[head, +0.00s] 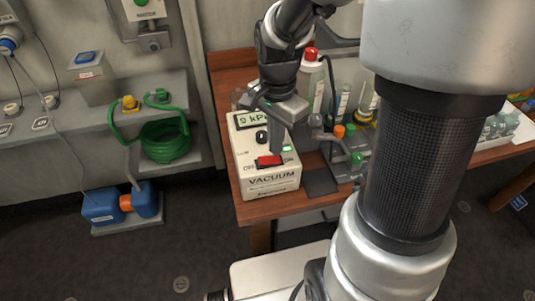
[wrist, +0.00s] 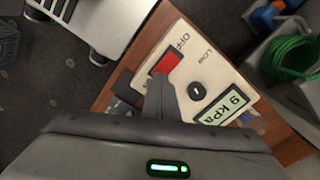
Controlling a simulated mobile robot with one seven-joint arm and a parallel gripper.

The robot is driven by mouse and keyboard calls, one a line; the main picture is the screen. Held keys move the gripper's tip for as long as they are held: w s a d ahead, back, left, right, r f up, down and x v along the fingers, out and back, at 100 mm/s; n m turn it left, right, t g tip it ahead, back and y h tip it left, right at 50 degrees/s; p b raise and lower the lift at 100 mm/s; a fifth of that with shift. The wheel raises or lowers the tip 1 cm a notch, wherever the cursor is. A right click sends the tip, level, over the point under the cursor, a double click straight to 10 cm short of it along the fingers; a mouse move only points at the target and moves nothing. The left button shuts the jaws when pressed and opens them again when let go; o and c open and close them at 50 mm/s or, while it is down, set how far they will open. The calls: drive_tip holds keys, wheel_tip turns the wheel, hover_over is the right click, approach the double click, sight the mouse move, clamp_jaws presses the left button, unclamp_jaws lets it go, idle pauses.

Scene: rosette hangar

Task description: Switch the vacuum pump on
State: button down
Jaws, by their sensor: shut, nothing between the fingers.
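The vacuum pump (head: 270,184) is a cream box marked VACUUM on the wooden table; it also shows in the wrist view (wrist: 210,62). Its red rocker switch (head: 269,161) lies between the OFF and ON marks, and shows in the wrist view (wrist: 166,64). The display (head: 253,120) reads 9 kPa. A black knob (head: 261,137) sits below it. My gripper (head: 277,150) is shut and empty, pointing down, its fingertips right by the switch's ON side. I cannot tell whether they touch it.
Bottles (head: 312,82) and a valve manifold (head: 345,145) with coloured knobs stand close to the pump's right. A dark pad (head: 320,182) lies at the table's front. Floor is clear at front left.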

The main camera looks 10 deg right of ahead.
drive_tip(key=shift+r+p, duration=1.65)
drive_tip(key=shift+r, duration=0.75)
